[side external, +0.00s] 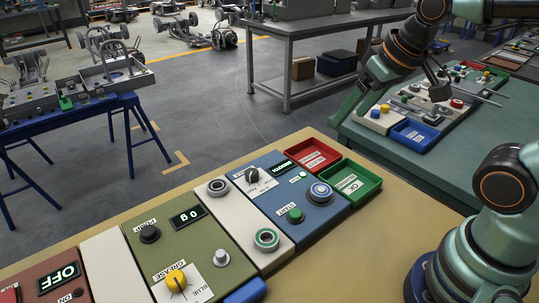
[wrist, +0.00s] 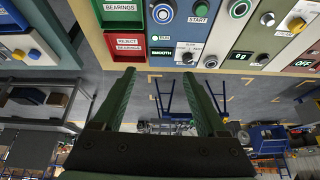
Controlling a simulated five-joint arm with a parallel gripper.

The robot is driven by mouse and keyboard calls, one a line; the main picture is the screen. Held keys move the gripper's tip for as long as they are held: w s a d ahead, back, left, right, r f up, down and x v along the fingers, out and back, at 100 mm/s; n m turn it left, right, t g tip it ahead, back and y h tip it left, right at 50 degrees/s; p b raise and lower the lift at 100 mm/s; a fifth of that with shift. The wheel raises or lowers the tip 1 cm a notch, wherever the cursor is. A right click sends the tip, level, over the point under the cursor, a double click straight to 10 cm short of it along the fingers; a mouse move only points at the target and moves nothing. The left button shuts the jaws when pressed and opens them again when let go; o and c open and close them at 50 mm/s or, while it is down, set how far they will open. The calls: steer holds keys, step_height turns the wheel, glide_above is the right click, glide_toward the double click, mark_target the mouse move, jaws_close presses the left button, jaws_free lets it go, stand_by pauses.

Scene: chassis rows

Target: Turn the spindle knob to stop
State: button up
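The spindle knob appears to be the dark knob (side external: 252,175) on a white dial label on the blue panel (side external: 268,196). Its dial lettering and pointer are too small to read. In the wrist view a knob (wrist: 187,57) shows on the same blue panel, near its lower edge. The panel's dark display (side external: 285,168) reads something like SMOOTH. My gripper (wrist: 160,73) is open and empty in the wrist view, its two green fingers wide apart. The fingertips appear below the blue panel's edge in that picture, with nothing between them. I cannot make out my gripper in the side view.
A green START button (side external: 295,214) and a large blue-ringed button (side external: 320,192) share the blue panel. Red (side external: 313,156) and green (side external: 352,183) trays lie beside it. A green panel (side external: 180,243) has a yellow knob (side external: 176,279). A teal bench (side external: 440,165) stands behind.

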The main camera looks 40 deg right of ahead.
steer(key=w+a+r+m+g, duration=0.1)
steer(key=w+a+m+g, duration=0.15)
steer(key=w, duration=0.35)
steer(key=m+g, duration=0.3)
steer(key=m, duration=0.6)
glide_above(252, 171)
step_height(252, 171, down, 11)
step_height(252, 171, down, 11)
steer(key=shift+a+f, duration=0.1)
jaws_close()
